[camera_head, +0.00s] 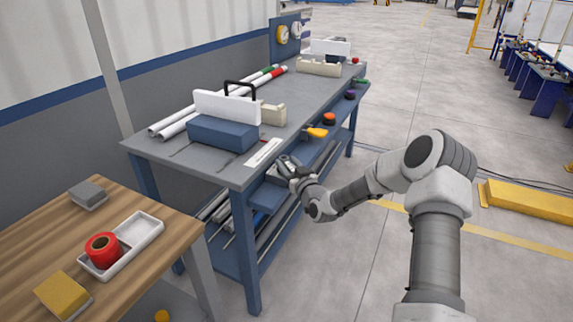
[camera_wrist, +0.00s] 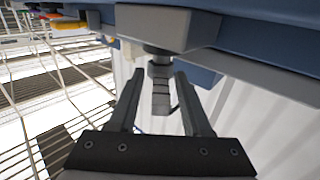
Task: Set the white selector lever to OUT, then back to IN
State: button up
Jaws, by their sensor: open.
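My gripper (camera_head: 286,163) is at the front edge of the grey-topped workbench (camera_head: 228,172), near its near corner. In the wrist view my gripper (camera_wrist: 159,78) is open, with one finger on each side of a ribbed grey handle (camera_wrist: 160,98). The handle hangs on a short shaft from a grey block (camera_wrist: 165,27) under the bench edge. It looks dark grey in shadow, and I cannot tell if it is the white selector lever. Contact with the fingers is not clear. In the head view my gripper covers this spot, and no IN or OUT marking is legible.
A yellow handle (camera_head: 316,132), an orange knob (camera_head: 329,118) and a purple knob (camera_head: 350,95) line the bench front to the right. A white label strip (camera_head: 263,152) lies on the top. A wooden table (camera_head: 130,285) stands at the near left.

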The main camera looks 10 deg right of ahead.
jog(key=shift+w+a, duration=0.15)
jog(key=shift+w, duration=0.35)
grip_shut()
dwell(1.2)
